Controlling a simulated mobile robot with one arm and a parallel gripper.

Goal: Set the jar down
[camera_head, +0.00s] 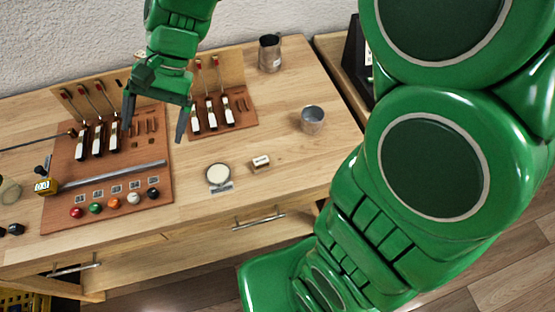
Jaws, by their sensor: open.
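My gripper (154,128) hangs over the left side of the wooden table, with its two dark fingers spread wide and nothing visible between them. A round grey jar-like container (312,121) stands upright on the table at the right, well apart from my gripper. A taller dark metal cup (270,53) stands upright near the back. A low round container with a cream top (218,175) sits near the front middle. I cannot tell which of these is the task's jar.
Reddish-brown boards (105,195) hold piano-action parts with red-tipped rods and several coloured balls. A small labelled block (260,163) lies near the front. Bare tabletop (275,105) lies around the grey container.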

